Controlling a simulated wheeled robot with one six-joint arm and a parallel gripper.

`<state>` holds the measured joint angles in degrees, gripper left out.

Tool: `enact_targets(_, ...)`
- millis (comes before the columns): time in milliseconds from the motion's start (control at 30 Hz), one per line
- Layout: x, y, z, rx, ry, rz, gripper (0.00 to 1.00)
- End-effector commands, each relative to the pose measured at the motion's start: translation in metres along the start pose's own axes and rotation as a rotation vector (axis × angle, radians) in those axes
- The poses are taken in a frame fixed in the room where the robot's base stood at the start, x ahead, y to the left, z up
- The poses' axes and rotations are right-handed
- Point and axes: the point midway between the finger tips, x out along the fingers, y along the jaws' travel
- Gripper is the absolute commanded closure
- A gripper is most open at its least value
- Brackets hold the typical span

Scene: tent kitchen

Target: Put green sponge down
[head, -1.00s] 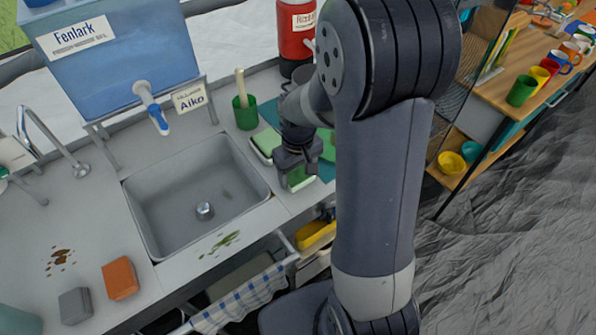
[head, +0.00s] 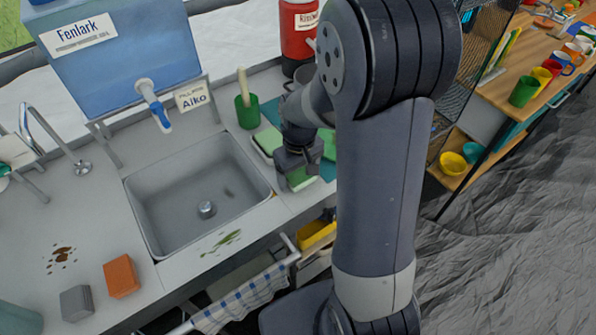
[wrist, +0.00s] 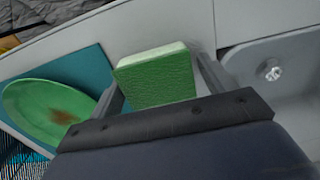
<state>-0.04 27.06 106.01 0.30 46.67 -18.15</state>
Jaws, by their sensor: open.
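The green sponge (wrist: 155,78) is a block with a paler top edge, between the two fingers of my gripper (wrist: 163,88) in the wrist view. My gripper is open, with a finger on either side of the sponge; a narrow gap shows on the right. In the head view the sponge (head: 299,180) shows under my gripper (head: 297,170), at the counter just right of the sink. Its underside is hidden, so I cannot tell for sure whether it rests fully on the counter.
The sink (head: 180,215) is left of my gripper. A teal mat (wrist: 88,68) bears a green plate (wrist: 30,105) with a brown stain. An orange sponge (head: 121,276) and grey block (head: 75,303) lie front left.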

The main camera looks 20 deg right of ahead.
Motion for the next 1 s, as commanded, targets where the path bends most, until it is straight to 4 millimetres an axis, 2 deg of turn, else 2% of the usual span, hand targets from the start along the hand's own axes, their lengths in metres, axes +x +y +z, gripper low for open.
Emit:
enact_targets(167, -0.01, 0.004, -0.002, -0.001, 0.007, 0.009, 0.11)
enact_targets(267, -0.027, 0.004, -0.002, 0.0, 0.009, 0.009, 0.11)
enact_targets(500, -0.079, 0.002, -0.002, 0.0, 0.008, 0.006, 0.11)
enact_targets(700, -0.111, 0.002, -0.001, 0.0, 0.006, 0.005, 0.11)
enact_targets(833, -0.121, 0.001, -0.001, 0.0, 0.004, 0.004, 0.11)
enact_targets(1000, -0.124, 0.001, 0.0, 0.0, 0.002, 0.003, 0.11)
